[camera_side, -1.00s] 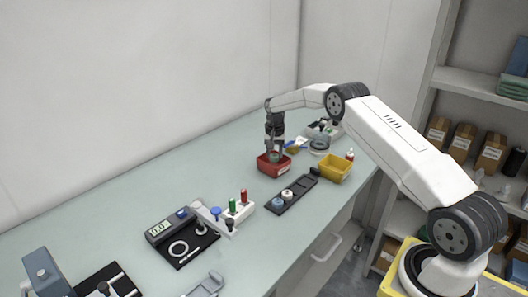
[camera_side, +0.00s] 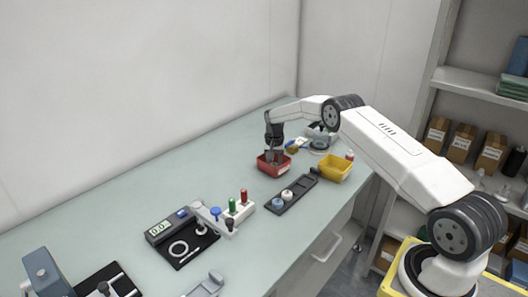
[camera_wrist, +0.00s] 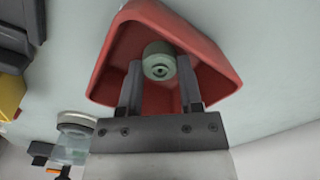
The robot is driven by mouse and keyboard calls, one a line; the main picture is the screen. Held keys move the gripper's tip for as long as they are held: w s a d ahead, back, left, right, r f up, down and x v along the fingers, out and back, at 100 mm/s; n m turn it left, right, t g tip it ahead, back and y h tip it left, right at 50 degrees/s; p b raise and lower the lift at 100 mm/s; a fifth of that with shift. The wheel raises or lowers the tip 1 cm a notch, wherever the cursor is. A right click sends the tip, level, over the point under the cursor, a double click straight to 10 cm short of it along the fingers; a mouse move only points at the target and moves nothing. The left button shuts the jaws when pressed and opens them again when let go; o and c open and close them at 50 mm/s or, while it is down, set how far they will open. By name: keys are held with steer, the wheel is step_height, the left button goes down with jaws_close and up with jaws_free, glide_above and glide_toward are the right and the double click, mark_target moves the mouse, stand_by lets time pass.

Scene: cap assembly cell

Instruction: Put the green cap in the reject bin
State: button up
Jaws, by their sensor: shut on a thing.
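The pale green cap (camera_wrist: 160,64) sits between the fingertips of my gripper (camera_wrist: 160,80) in the wrist view. My gripper is shut on it. The red bin (camera_wrist: 214,62) lies around the cap and the fingertips in that view, its walls on several sides. In the side view my gripper (camera_side: 275,154) points straight down into the red bin (camera_side: 268,170), with the fingertips at about rim level or lower. The cap is mostly hidden there. I cannot tell whether it touches the bin floor.
A yellow bin (camera_side: 336,174) stands right of the red bin. A dark tray (camera_side: 300,193) in front holds a blue cap (camera_side: 278,202) and a white cap (camera_side: 287,194). A glass jar (camera_wrist: 72,150) shows at lower left in the wrist view. The bench left of the red bin is clear.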

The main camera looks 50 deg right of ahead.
mark_target(274, 164)
steer(key=o, duration=0.8)
step_height(274, 164, up, 13)
steer(key=shift+f, duration=0.2)
stand_by(0.8)
steer(key=s+a+r+n+t, duration=0.1)
steer(key=s+a+r+n, duration=0.2)
steer(key=a, duration=0.4)
steer(key=s+a+n, duration=0.2)
steer(key=s+a, duration=0.4)
steer(key=a, duration=0.2)
steer(key=s+a+f+n, duration=0.1)
steer(key=s+a, duration=0.4)
steer(key=s, duration=0.5)
steer(key=s+a+f+n+t, duration=0.1)
steer(key=s+a+n, duration=0.3)
steer(key=s, duration=0.6)
steer(key=shift+s+a+t, duration=0.2)
steer(key=shift+a+t, duration=0.1)
steer(key=shift+a, duration=0.2)
